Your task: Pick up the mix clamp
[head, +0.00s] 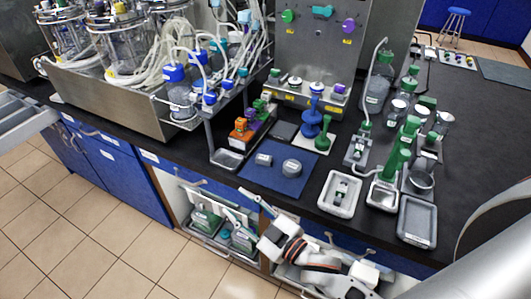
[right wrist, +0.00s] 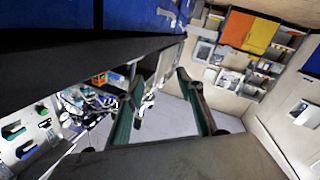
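I cannot tell for certain which piece is the mix clamp. Small orange, green and purple clamp-like pieces (head: 249,126) stand together on the bench, left of the blue mat. A small grey and green piece (head: 341,191) lies in a white tray (head: 327,206) right of the mat. My right gripper (head: 233,201) is in front of the bench, below its top and apart from these pieces. In the right wrist view its two green fingers (right wrist: 160,76) stand apart with nothing held between them.
The blue mat (head: 270,182) holds two small grey parts. An open cabinet below the bench holds green-topped items (head: 206,220) close to my right gripper. A metal tub (head: 135,100) with glass vessels and tubing stands left. Green-capped bottles and trays crowd the right.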

